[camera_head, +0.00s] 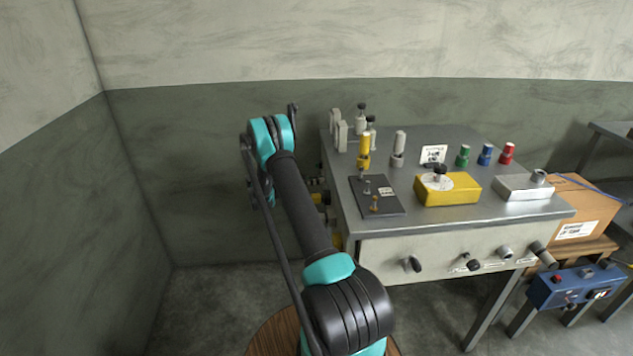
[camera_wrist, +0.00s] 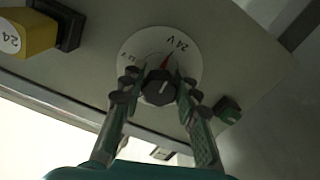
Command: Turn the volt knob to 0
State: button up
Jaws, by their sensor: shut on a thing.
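In the wrist view, the volt knob (camera_wrist: 158,88) is a dark ribbed knob in front of a round white dial (camera_wrist: 150,42) on a grey panel. A red pointer (camera_wrist: 168,58) on the dial points up and slightly right, near the printed "24 V"; smaller marks to its left are hard to read. My gripper (camera_wrist: 160,82) has its dark-padded fingers on both sides of the knob and is shut on it. In the head view, my arm reaches to the left side of the bench, and I cannot make out the knob there.
A yellow block (camera_wrist: 38,32) on a black mount and a green knob (camera_wrist: 228,108) flank the dial. The bench (camera_head: 465,222) carries a yellow box (camera_head: 462,192), a silver box (camera_head: 520,190) and several coloured posts. A blue box (camera_head: 572,288) and a cardboard box (camera_head: 590,205) stand right.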

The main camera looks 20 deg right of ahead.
jog(key=n, duration=0.8)
jog(key=shift+r+n, duration=0.1)
jog(key=shift+n, duration=0.2)
jog(key=n, duration=0.4)
jog(key=shift+n, duration=0.3)
jog(key=n, duration=0.4)
jog(key=shift+a, duration=0.1)
jog(key=n, duration=0.5)
jog(key=shift+r, duration=0.1)
jog(key=n, duration=0.4)
jog(key=shift+n, duration=0.3)
jog(key=n, duration=0.4)
jog(key=shift+w+n, duration=0.1)
jog(key=shift+n, duration=2)
